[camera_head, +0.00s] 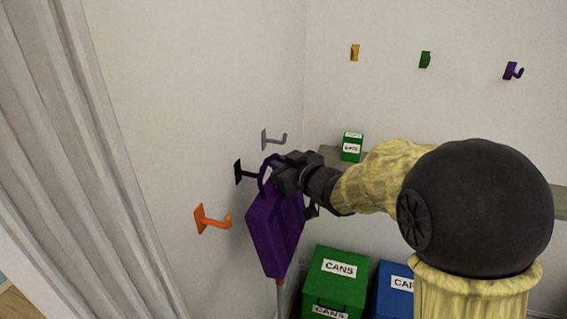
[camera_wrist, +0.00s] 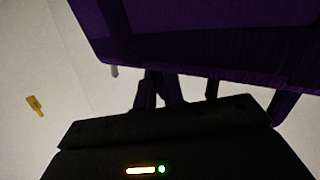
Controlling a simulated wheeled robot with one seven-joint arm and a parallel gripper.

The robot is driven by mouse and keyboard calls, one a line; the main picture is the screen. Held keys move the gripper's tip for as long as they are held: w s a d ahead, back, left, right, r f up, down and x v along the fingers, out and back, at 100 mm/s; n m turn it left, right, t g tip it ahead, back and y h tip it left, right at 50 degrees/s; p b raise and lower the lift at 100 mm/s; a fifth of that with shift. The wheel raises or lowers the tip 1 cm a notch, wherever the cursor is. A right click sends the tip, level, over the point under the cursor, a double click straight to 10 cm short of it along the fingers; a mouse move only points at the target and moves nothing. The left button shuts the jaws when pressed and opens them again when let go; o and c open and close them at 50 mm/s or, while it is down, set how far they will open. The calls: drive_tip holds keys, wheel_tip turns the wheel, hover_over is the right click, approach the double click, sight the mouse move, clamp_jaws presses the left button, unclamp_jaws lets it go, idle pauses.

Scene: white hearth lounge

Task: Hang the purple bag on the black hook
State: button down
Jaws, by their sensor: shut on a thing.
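The purple bag (camera_head: 272,228) hangs tilted below my gripper (camera_head: 279,172) in the head view, near the left wall. My gripper is shut on the bag's handle (camera_head: 263,177). The black hook (camera_head: 239,172) is on the left wall, just left of the handle. Its outer end is hidden behind the handle, so I cannot tell whether the handle is around it or only in front of it. In the wrist view the dark bag (camera_wrist: 210,35) fills the top, beyond my gripper's fingers (camera_wrist: 159,92).
A grey hook (camera_head: 273,139) is behind the black hook, and an orange hook (camera_head: 212,219) is in front. A green bin (camera_head: 335,276) and blue bin (camera_head: 391,290) stand below right. A shelf holds a green box (camera_head: 352,147). A grey curtain (camera_head: 85,160) is at left.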

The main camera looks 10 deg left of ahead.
drive_tip(key=shift+a+f, duration=0.1)
drive_tip(key=shift+a, duration=0.75)
drive_tip(key=shift+w+a+f+b, duration=0.1)
drive_tip(key=shift+a+f+b, duration=0.25)
drive_tip(key=shift+f+b, duration=0.4)
drive_tip(key=shift+w+a+f+b, duration=0.1)
drive_tip(key=shift+a+f+b, duration=0.2)
drive_tip(key=shift+f+b, duration=0.45)
drive_tip(key=shift+s, duration=0.1)
drive_tip(key=c, duration=1.4)
unclamp_jaws()
drive_tip(key=shift+c, duration=0.2)
drive_tip(key=b+v, duration=0.3)
drive_tip(key=v, duration=1.4)
